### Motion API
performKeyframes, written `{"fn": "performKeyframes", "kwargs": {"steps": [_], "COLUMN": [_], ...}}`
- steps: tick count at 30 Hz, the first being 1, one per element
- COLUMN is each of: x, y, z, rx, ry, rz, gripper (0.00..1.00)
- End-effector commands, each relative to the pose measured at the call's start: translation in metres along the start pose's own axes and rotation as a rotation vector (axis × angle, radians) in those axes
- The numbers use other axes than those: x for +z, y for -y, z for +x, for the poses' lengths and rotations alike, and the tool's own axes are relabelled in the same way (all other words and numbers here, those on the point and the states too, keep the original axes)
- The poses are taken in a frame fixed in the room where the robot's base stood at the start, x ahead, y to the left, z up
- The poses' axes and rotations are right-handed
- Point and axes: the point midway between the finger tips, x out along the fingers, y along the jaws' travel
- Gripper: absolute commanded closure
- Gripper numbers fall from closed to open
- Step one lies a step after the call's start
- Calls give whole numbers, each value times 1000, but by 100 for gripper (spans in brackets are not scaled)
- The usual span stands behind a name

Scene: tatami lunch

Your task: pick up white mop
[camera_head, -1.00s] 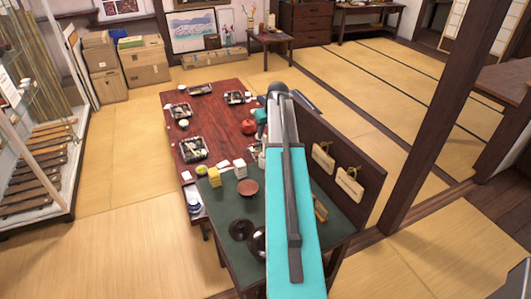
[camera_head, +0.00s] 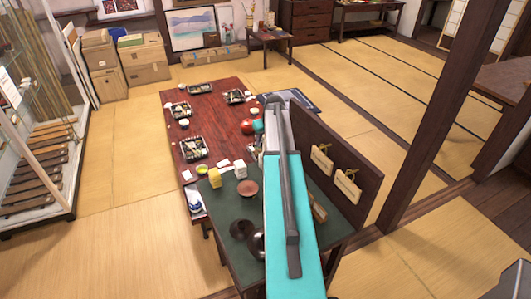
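I cannot make out a white mop in this view. My teal and grey arm reaches up the middle of the picture, over the green-topped table (camera_head: 222,212) and past the right side of the red-brown low table (camera_head: 202,110). My gripper cannot be made out beyond the far end of the arm, so its fingers and anything in them are hidden.
A dark wooden panel (camera_head: 322,150) with hanging tags stands right of my arm. A wooden post (camera_head: 440,120) rises farther right. A glass display case (camera_head: 45,150) is at left, cardboard boxes (camera_head: 142,60) behind. Tatami floor (camera_head: 115,190) left of the tables is clear.

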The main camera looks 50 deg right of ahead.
Motion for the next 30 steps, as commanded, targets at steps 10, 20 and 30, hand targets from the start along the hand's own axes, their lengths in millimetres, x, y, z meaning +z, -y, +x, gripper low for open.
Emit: {"fn": "performKeyframes", "kwargs": {"steps": [10,20,30], "x": [0,0,0], "y": [0,1,1], "z": [0,0,0], "rx": [0,0,-1], "ry": [0,0,0], "rz": [-1,-1,-1], "gripper": [65,92,100]}}
